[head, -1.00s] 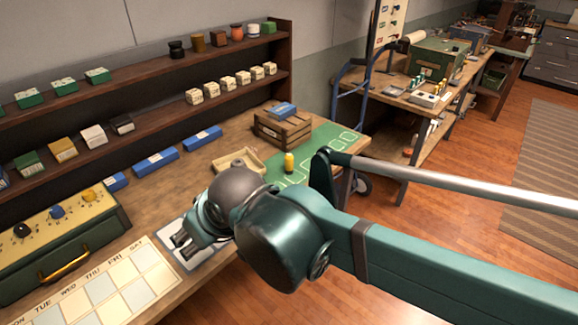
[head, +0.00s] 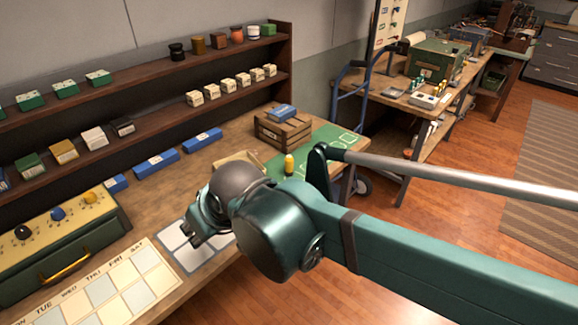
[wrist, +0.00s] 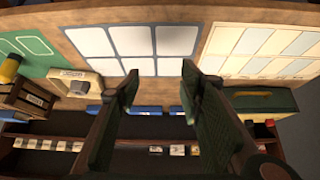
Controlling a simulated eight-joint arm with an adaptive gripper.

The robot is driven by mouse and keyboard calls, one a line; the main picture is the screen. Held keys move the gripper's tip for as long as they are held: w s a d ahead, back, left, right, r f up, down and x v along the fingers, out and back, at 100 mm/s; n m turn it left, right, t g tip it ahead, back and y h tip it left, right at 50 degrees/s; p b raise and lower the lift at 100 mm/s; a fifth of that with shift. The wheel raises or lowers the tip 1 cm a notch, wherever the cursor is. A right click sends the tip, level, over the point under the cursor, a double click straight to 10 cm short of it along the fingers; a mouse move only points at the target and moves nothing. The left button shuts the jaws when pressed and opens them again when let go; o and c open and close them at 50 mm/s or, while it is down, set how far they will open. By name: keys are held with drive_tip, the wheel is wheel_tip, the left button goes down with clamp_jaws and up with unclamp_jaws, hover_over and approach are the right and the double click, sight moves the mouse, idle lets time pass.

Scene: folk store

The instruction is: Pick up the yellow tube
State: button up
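The yellow tube (head: 289,163) stands upright on the green mat (head: 320,151), in front of the wooden crate. It also shows at the left edge of the wrist view (wrist: 9,68), partly cut off by the frame. My gripper (head: 193,239) is over the white-celled panel at the front of the table, to the left of the tube and well apart from it. In the wrist view my gripper (wrist: 160,80) has its two fingers spread wide with nothing between them.
A wooden crate (head: 282,133) with a blue box on top stands behind the tube. A shallow tan tray (head: 238,159) lies to the tube's left, partly hidden by my arm. The white-celled panel (head: 172,242) lies below my gripper. Blue boxes (head: 156,163) and loaded shelves line the back.

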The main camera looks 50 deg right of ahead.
drive_tip(key=w+d+r+m+h+p, duration=0.15)
drive_tip(key=w+d, duration=0.35)
drive_tip(key=d, duration=0.5)
drive_tip(key=m+g+h+p, duration=0.1)
drive_tip(key=m+h+p, duration=0.1)
drive_tip(key=m+p, duration=0.3)
approach(290, 161)
drive_tip(key=w+f, duration=0.3)
drive_tip(key=shift+w+d+f, duration=0.15)
drive_tip(key=shift+d+f, duration=0.1)
drive_tip(key=shift+d+f+g, duration=0.15)
drive_tip(key=shift+d+g, duration=0.15)
drive_tip(key=shift+d, duration=0.2)
drive_tip(key=shift+f, duration=0.1)
drive_tip(key=shift+x, duration=1.2)
drive_tip(key=shift+s+b+x, duration=0.1)
drive_tip(key=shift+b+x, duration=0.5)
drive_tip(key=shift+x, duration=0.7)
drive_tip(key=shift+s+b+x, duration=0.15)
drive_tip(key=shift+b+x, duration=0.45)
drive_tip(key=shift+x, duration=0.7)
